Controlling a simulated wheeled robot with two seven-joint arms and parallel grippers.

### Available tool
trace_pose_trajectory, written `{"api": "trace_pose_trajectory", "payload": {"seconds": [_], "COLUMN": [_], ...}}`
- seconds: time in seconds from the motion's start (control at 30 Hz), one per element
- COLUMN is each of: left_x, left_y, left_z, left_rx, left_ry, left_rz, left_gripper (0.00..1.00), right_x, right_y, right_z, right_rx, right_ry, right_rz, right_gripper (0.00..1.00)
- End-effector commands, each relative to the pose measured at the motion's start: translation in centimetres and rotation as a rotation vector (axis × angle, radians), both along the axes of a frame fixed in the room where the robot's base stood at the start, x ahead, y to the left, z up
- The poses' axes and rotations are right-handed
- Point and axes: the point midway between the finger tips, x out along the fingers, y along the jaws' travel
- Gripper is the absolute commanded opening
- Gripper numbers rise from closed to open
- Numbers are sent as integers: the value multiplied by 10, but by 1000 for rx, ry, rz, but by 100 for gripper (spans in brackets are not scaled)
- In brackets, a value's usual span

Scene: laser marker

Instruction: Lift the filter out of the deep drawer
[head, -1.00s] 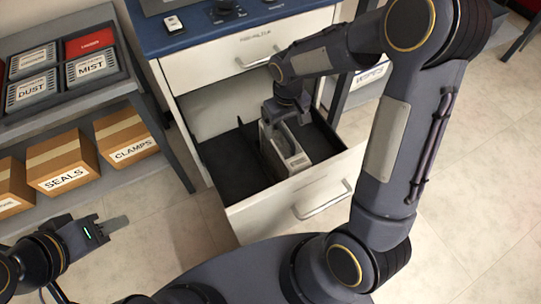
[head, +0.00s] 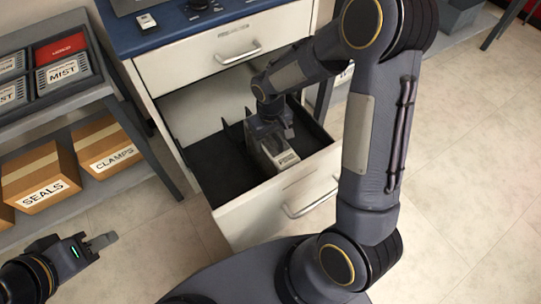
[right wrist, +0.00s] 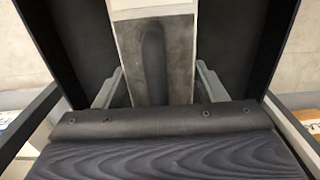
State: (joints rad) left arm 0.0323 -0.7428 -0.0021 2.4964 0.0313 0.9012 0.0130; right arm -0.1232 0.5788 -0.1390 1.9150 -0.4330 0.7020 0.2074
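The filter (head: 278,152) is a grey box with a pale label, standing in the open deep drawer (head: 262,212). My right gripper (head: 268,128) is down inside the drawer at the filter's far end. In the right wrist view the filter (right wrist: 180,65) shows a dark recessed top with a rounded bar along it. My right gripper's fingers (right wrist: 160,88) stand on either side of it, apparently open, with gaps near their bases; contact at the tips is unclear.
A dark divider (head: 232,138) stands in the drawer left of the filter. A shut drawer (head: 200,62) and the blue worktop (head: 185,28) are above. A shelf with labelled boxes (head: 104,146) stands at left. The floor on the right is clear.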

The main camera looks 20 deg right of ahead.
Motion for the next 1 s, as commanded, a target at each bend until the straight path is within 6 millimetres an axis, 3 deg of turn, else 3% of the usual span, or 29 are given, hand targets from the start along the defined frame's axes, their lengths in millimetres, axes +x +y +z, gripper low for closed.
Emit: {"api": "trace_pose_trajectory", "payload": {"seconds": [0.07,0.47,0.77,1.0], "left_x": [0,0,0,0], "left_y": [0,0,0,0], "left_z": [0,0,1,18], "left_rx": [0,0,0,0], "left_ry": [0,0,0,0], "left_rz": [0,0,0,0], "left_gripper": [36,36,36,36], "right_x": [0,0,1,2], "right_y": [0,0,0,1], "right_z": [0,0,3,39], "right_rx": [0,0,0,2], "right_ry": [0,0,-3,-7], "right_rz": [0,0,0,0], "right_gripper": [54,2,0,0]}}
